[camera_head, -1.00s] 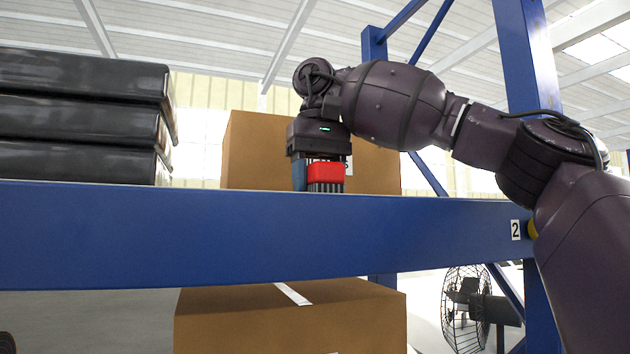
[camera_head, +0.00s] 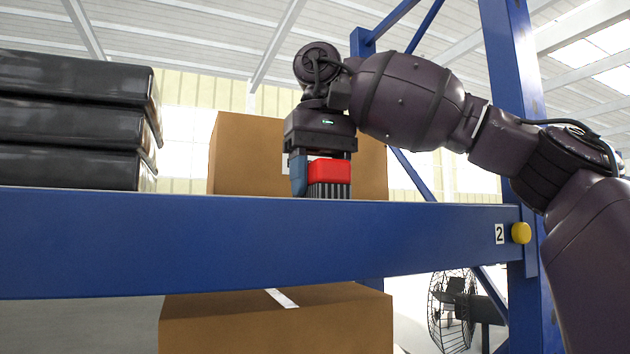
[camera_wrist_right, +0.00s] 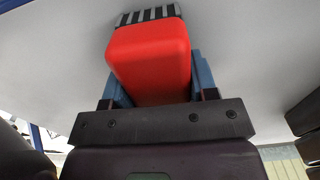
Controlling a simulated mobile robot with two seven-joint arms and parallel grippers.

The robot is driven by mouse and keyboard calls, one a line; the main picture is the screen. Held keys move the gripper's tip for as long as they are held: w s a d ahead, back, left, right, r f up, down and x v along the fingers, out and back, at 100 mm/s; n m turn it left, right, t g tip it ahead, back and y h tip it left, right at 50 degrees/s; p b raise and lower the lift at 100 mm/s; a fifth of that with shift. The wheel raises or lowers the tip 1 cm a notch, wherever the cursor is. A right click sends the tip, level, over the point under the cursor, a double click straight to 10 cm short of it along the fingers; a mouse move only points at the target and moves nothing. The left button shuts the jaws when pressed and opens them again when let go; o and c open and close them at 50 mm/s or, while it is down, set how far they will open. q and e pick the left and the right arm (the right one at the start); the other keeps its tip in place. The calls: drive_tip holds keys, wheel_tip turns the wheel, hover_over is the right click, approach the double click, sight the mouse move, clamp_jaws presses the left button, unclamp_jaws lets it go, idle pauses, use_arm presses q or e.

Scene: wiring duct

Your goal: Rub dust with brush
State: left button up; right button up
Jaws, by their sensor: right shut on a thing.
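The brush has a red body (camera_head: 330,170) and dark and light bristles (camera_head: 329,190) pointing down. My right gripper (camera_head: 318,172) is shut on the brush just behind the front beam of the blue shelf (camera_head: 250,235). The beam's top edge hides the bristle tips, so I cannot tell whether they touch the shelf. In the right wrist view the red brush (camera_wrist_right: 152,58) sits between the blue fingers, with its striped bristles against the pale shelf surface (camera_wrist_right: 240,50). No dust can be made out. My left gripper is not in view.
A cardboard box (camera_head: 240,150) stands on the shelf behind my right gripper. A stack of black cases (camera_head: 70,125) is at the left. A blue upright (camera_head: 510,100) stands at the right. Below are another box (camera_head: 270,325) and a fan (camera_head: 452,310).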

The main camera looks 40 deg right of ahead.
sight(348, 161)
drive_tip(key=shift+s+a, duration=0.25)
drive_tip(key=shift+s, duration=0.7)
drive_tip(key=shift+s+a, duration=0.2)
drive_tip(key=shift+s, duration=0.75)
drive_tip(key=shift+s+d, duration=0.15)
drive_tip(key=shift+d, duration=0.4)
drive_tip(key=shift+s+d, duration=0.15)
drive_tip(key=shift+d, duration=0.35)
drive_tip(key=shift+w+d, duration=0.3)
drive_tip(key=shift+w, duration=0.9)
drive_tip(key=shift+w+d, duration=0.3)
drive_tip(key=shift+w, duration=0.95)
drive_tip(key=shift+w+d, duration=0.3)
drive_tip(key=shift+w, duration=0.9)
drive_tip(key=shift+w+d+f, duration=0.1)
drive_tip(key=shift+w+d, duration=0.1)
drive_tip(key=shift+w, duration=0.65)
drive_tip(key=shift+w+d, duration=0.2)
drive_tip(key=shift+w, duration=0.65)
drive_tip(key=shift+d, duration=0.15)
